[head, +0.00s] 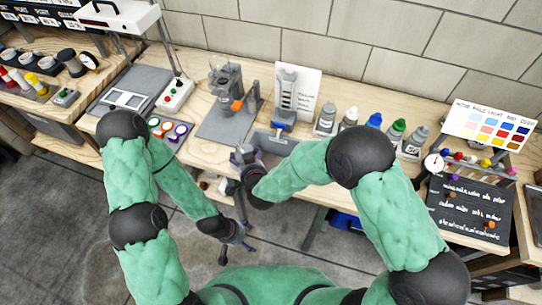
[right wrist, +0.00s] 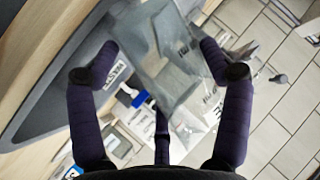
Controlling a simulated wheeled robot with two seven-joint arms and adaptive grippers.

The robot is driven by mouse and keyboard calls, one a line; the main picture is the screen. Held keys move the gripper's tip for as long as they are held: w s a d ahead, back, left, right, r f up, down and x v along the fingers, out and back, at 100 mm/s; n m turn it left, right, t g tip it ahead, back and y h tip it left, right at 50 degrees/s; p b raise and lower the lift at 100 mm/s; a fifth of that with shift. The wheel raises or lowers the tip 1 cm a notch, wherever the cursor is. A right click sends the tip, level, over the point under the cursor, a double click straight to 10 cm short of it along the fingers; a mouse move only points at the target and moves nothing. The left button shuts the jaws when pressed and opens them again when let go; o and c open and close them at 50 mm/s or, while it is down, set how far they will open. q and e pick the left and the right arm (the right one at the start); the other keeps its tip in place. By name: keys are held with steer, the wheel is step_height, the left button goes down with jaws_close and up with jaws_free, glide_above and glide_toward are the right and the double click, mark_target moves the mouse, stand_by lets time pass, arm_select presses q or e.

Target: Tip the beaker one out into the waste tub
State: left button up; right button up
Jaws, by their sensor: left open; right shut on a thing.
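The clear beaker (right wrist: 168,62) is between the fingers of my right gripper (right wrist: 165,72) in the right wrist view. It looks tilted, and I cannot make out whether anything is inside it. In the head view my right gripper (head: 244,160) is at the bench's front edge, and the beaker is hard to make out there. The grey waste tub (head: 272,143) is just to the right of that gripper, partly covered by my right arm. In the right wrist view the tub (right wrist: 60,88) fills the left side, close to the beaker. My left gripper (head: 238,236) is open and empty, low in front of the bench.
A grey stand with an orange knob (head: 236,105) is left of the tub. A tool with a white card (head: 297,92) stands behind it. Several bottles (head: 350,118) line the bench to the right. A black board (head: 468,210) is at the far right.

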steer(key=shift+w+d+m+b, duration=0.25)
steer(key=shift+m+b, duration=0.05)
steer(key=shift+d+r+g+y, duration=0.2)
steer(key=shift+g+y, duration=0.1)
steer(key=shift+y, duration=0.1)
steer(key=shift+m, duration=0.3)
steer(key=shift+w+d+r+b, duration=0.1)
steer(key=shift+r+b, duration=0.05)
steer(key=shift+b, duration=0.15)
steer(key=shift+f+m+g+y+b, duration=0.5)
steer(key=shift+m+y+b, duration=0.4)
steer(key=shift+b, duration=0.55)
steer(key=shift+f+m+y+b, duration=0.2)
steer(key=shift+m+y+b, duration=0.3)
stand_by(0.6)
steer(key=shift+f+m+g+y, duration=0.4)
steer(key=shift+m+g+y, duration=0.1)
steer(key=shift+m+y, duration=0.2)
stand_by(1.9)
steer(key=shift+w+d+f+m+y+p, duration=0.2)
steer(key=shift+w+d+m+y+p, duration=0.05)
steer(key=shift+d+m+y+p, duration=0.25)
stand_by(1.1)
